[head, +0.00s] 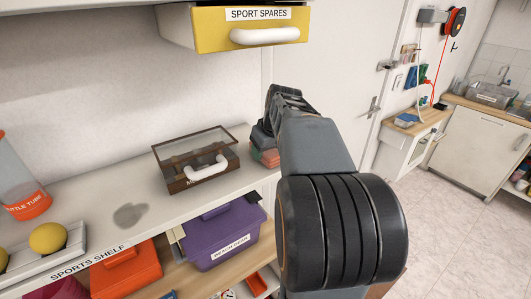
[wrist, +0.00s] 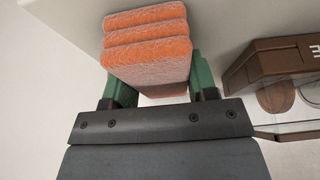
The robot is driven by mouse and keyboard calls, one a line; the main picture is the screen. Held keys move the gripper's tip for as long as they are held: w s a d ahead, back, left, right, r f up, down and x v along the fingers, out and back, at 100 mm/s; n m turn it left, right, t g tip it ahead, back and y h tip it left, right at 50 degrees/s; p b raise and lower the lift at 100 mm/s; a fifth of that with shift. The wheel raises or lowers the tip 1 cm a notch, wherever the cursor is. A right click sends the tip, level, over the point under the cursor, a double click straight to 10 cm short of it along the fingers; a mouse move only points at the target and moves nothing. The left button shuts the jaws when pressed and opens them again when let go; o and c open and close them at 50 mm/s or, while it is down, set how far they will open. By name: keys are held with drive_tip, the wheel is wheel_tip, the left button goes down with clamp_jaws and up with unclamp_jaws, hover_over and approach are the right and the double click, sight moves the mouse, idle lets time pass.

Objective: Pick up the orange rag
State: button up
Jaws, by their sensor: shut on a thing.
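The orange rag (wrist: 150,45) is a folded, layered, fuzzy block in the wrist view. My gripper (wrist: 158,82) has its two green fingers on either side of it, shut on it. In the head view my gripper (head: 263,138) points down at the right end of the white shelf, and the orange rag (head: 268,157) shows just below it, partly hidden by my arm. I cannot tell whether the rag touches the shelf.
A brown glass-lidded case (head: 195,165) with a white handle stands left of my gripper. A yellow drawer (head: 250,32) labelled SPORT SPARES hangs above. A purple bin (head: 222,237) and an orange bin (head: 128,272) sit below the white sports shelf (head: 75,205). A white door is behind.

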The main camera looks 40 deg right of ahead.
drive_tip(key=shift+c, duration=0.7)
drive_tip(key=shift+r, duration=0.15)
drive_tip(key=shift+r, duration=0.35)
wheel_tip(320, 180, up, 3)
drive_tip(key=shift+f, duration=0.2)
drive_tip(key=s+r, duration=0.4)
drive_tip(key=r, duration=0.1)
drive_tip(key=shift+s+a+b, duration=0.2)
drive_tip(key=shift+s+b, duration=0.1)
drive_tip(key=shift+b, duration=0.1)
drive_tip(key=s+r+b, duration=0.1)
drive_tip(key=s+r, duration=0.3)
drive_tip(key=s, duration=0.5)
drive_tip(key=shift+s+a+r+b, duration=0.2)
drive_tip(key=shift+a+r+b, duration=0.05)
drive_tip(key=shift+a+b, duration=0.15)
